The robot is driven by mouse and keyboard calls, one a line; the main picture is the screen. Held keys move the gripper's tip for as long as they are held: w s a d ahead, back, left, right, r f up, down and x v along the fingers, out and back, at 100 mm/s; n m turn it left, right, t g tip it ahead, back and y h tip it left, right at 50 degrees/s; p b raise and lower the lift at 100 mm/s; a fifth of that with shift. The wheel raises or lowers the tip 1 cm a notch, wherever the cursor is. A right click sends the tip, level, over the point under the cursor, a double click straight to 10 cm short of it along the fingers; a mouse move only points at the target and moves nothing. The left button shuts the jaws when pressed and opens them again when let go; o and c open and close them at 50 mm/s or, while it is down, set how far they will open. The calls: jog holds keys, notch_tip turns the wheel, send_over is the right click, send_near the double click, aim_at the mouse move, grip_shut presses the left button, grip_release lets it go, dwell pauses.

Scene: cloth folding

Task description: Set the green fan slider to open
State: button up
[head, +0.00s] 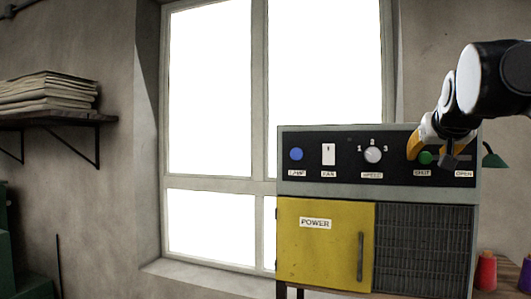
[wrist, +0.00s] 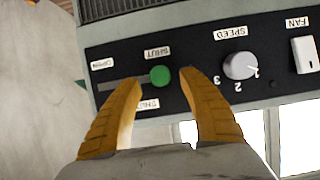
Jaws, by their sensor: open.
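The green slider knob (head: 426,158) sits at the SHUT end of its slot on the black control panel, at the panel's right. The slot runs right to the OPEN label (head: 464,174). In the wrist view, which is turned over, the green knob (wrist: 160,76) is by the SHUT label, and the slot (wrist: 122,85) runs left toward OPEN. My gripper (head: 431,160) is open with its yellow fingers at the panel. In the wrist view my gripper's fingertips (wrist: 160,80) lie on either side of the knob. I cannot tell whether either finger touches it.
The panel also has a blue button (head: 296,154), a white FAN switch (head: 329,154) and a SPEED dial (head: 373,155). Below are a yellow POWER door (head: 325,257) and a dark grille (head: 423,250). Thread spools (head: 486,271) stand at the lower right.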

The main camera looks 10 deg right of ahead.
jog(key=shift+x, duration=1.35)
grip_shut()
